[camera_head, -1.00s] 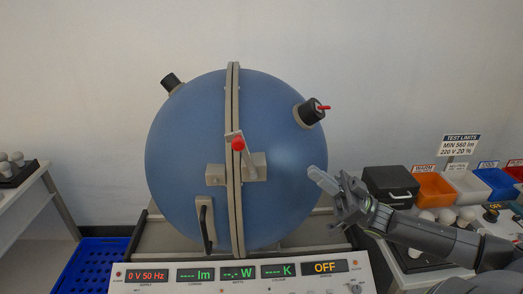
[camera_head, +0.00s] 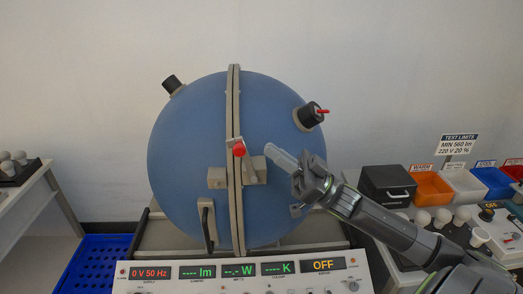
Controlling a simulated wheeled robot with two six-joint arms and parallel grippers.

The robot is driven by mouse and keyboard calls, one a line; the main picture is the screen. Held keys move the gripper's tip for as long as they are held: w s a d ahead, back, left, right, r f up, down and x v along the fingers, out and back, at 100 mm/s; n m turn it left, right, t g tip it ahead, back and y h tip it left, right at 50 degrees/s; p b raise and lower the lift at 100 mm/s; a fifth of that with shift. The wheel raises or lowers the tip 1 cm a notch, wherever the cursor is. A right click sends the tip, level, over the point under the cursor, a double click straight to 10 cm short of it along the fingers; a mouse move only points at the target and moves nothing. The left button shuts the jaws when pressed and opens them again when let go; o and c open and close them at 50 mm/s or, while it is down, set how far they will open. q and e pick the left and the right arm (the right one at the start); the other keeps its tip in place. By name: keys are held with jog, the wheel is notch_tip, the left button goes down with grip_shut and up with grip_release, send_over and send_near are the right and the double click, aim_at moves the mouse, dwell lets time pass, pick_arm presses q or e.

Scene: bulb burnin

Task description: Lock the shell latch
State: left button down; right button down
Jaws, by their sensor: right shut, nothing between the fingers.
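The blue sphere shell (camera_head: 190,145) is closed, its two halves meeting at an upright grey flange (camera_head: 236,100). The shell latch (camera_head: 239,150) sits on the front of the flange, its red knob up on a short lever between two beige blocks (camera_head: 216,178). My right gripper (camera_head: 272,151) is shut and empty, its fingertips pointing left, a little to the right of the red knob and apart from it in the picture. My left gripper is not in view.
A control panel (camera_head: 222,272) with lit displays runs along the front below the sphere. A black handle (camera_head: 208,230) is on the left shell half. A black box (camera_head: 386,184), coloured bins (camera_head: 433,189) and several bulbs stand at right. A blue crate (camera_head: 100,262) is at lower left.

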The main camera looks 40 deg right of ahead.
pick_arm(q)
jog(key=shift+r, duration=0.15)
pick_arm(e)
jog(key=shift+w+a+f, duration=0.15)
jog(key=shift+w+a, duration=0.4)
jog(key=shift+a, duration=0.05)
jog(key=shift+w+a+f, duration=0.15)
jog(key=shift+w+a, duration=0.35)
jog(key=shift+a, duration=0.1)
